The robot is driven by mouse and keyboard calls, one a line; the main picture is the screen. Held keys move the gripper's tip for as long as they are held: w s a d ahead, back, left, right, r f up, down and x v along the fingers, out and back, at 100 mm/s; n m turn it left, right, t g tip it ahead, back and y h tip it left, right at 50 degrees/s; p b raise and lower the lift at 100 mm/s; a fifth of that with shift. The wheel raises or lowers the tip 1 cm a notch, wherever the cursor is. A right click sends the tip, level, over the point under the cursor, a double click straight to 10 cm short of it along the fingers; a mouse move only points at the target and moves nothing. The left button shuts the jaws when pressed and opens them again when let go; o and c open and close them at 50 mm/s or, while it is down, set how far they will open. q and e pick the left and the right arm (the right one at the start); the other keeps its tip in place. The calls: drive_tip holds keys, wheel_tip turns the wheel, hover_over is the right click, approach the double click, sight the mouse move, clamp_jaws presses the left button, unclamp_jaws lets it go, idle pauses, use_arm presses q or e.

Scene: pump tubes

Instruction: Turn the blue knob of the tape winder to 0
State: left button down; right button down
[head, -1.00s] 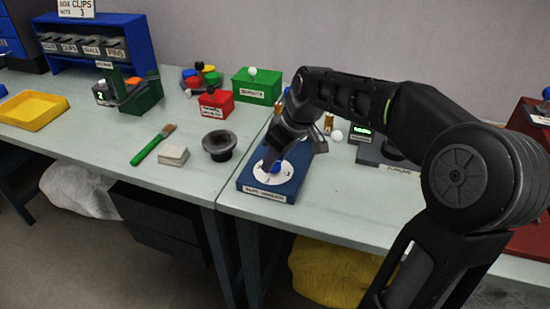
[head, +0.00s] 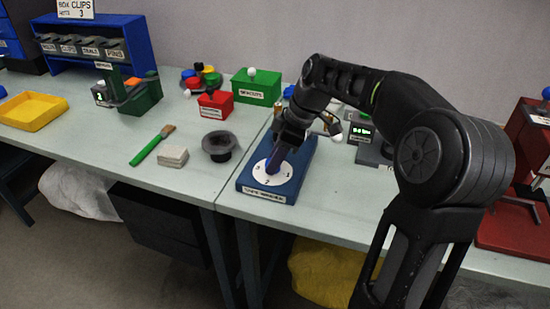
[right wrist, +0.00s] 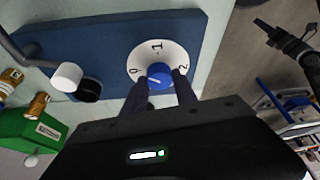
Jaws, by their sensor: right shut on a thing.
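The tape winder is a blue box (head: 298,173) with a white round dial (head: 262,176) on top, near the table's front edge. In the right wrist view the dial (right wrist: 183,58) shows 0, 1 and 2 around a blue knob (right wrist: 159,74). My right gripper (head: 272,168) reaches down onto the dial, its fingers (right wrist: 160,84) on either side of the knob and shut on it. The knob is mostly hidden in the head view. I cannot tell which number it points to. A dark part at the wrist view's upper right looks like my left gripper (right wrist: 285,42); its jaws are unclear.
A black funnel-like cup (head: 219,146), a pale block (head: 172,156) and a green-handled brush (head: 152,146) lie left of the winder. Red (head: 215,104) and green (head: 256,88) boxes stand behind. A device with a green display (head: 361,130) is to the right.

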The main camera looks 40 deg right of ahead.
drive_tip(key=n+g, duration=0.1)
drive_tip(key=n, duration=0.2)
drive_tip(key=shift+n+y+p, duration=0.3)
drive_tip(key=shift+y+p, duration=0.1)
drive_tip(key=c, duration=1.2)
unclamp_jaws()
drive_tip(key=shift+f+m+t+b, duration=0.1)
drive_tip(key=shift+m+t+b, duration=0.2)
drive_tip(key=shift+m+b, duration=0.55)
drive_tip(key=shift+m+t+h, duration=0.3)
drive_tip(key=shift+m+h, duration=0.1)
drive_tip(key=shift+m, duration=0.65)
